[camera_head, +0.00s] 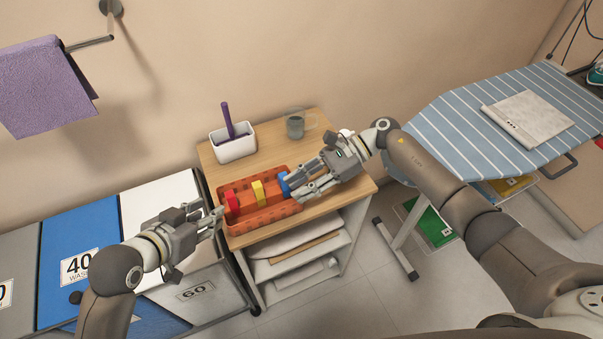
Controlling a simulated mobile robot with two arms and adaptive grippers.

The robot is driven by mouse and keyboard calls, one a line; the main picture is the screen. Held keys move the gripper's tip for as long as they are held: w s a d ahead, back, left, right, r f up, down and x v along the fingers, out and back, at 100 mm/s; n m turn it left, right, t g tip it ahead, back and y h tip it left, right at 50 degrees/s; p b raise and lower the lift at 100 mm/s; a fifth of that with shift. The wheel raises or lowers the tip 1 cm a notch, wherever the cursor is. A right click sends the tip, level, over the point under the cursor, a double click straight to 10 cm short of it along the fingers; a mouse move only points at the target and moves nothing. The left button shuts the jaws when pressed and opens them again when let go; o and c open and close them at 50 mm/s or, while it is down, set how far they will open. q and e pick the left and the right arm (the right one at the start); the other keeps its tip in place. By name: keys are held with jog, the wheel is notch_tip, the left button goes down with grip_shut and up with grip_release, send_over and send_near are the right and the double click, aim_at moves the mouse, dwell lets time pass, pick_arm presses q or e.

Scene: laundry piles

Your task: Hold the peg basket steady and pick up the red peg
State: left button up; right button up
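The orange peg basket (262,219) sits on the small wooden table. A red peg (232,203) stands in its left part, a yellow peg (259,194) in the middle and a blue peg (284,184) at the right end. My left gripper (219,214) is at the basket's left end, close to the red peg; whether its fingers touch or grip the wall cannot be told. My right gripper (293,189) is at the basket's right end, beside the blue peg. Its fingers are spread apart, and they partly hide that end of the basket.
On the wooden table (272,140) stand a white pot (233,148) with a purple-handled item and a grey mug (295,126) behind the basket. Laundry bins (80,250) stand left. A striped ironing board (470,130) is at right. A purple towel (45,90) hangs at upper left.

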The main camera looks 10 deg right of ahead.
notch_tip(320, 180, down, 4)
jog(key=shift+r, duration=0.25)
jog(key=x, duration=0.7)
jog(key=shift+a+f, duration=0.15)
jog(key=shift+a, duration=0.05)
grip_shut()
